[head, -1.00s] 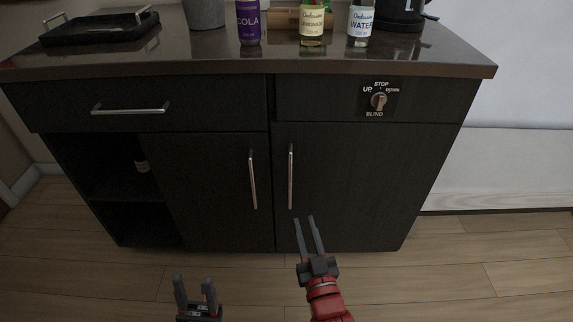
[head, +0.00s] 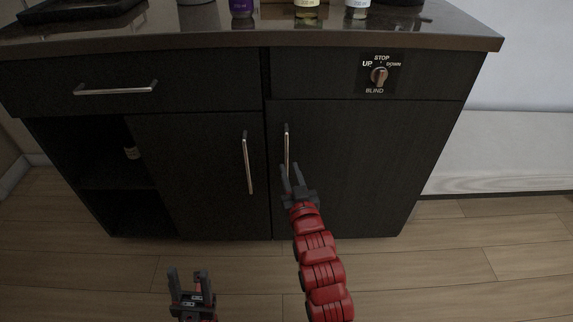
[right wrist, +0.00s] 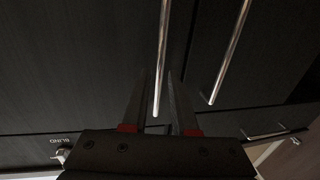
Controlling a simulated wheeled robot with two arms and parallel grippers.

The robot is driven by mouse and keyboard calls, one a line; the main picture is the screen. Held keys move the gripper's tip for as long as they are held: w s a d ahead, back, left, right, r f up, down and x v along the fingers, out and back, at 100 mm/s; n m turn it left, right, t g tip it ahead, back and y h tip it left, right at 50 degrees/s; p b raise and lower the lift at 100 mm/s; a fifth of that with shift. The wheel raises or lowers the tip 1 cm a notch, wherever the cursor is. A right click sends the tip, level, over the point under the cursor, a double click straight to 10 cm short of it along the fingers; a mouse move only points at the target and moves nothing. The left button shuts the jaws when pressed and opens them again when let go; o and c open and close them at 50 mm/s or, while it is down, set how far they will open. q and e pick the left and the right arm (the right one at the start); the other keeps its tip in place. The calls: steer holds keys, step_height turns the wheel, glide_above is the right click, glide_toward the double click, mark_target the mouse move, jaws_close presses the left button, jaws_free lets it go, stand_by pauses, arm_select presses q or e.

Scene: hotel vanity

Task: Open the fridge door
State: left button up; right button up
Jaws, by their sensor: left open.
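The dark cabinet has two doors side by side; no marking shows which one is the fridge. The right door (head: 345,165) has a vertical silver handle (head: 287,145) near its left edge. The left door (head: 195,160) has a similar handle (head: 248,165) near its right edge. Both doors are shut. My right gripper (head: 289,168) is open at the lower part of the right door's handle. In the right wrist view, that handle (right wrist: 162,60) ends between its open fingers (right wrist: 158,105); contact is unclear. My left gripper (head: 187,272) is open and empty, low in front of the cabinet.
A drawer (head: 150,88) and an open shelf niche (head: 100,165) are at the left. A blind knob (head: 379,76) sits above the right door. Bottles (head: 306,8) stand on the countertop (head: 200,32). The wooden floor (head: 440,260) in front is clear.

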mark_target(287, 162)
steer(key=shift+w+a+b, duration=0.25)
steer(key=shift+w+b, duration=0.05)
steer(key=shift+w, duration=0.85)
steer(key=shift+w+a+b, duration=0.2)
steer(key=shift+w+b, duration=0.05)
steer(key=shift+w, duration=0.85)
jaws_close()
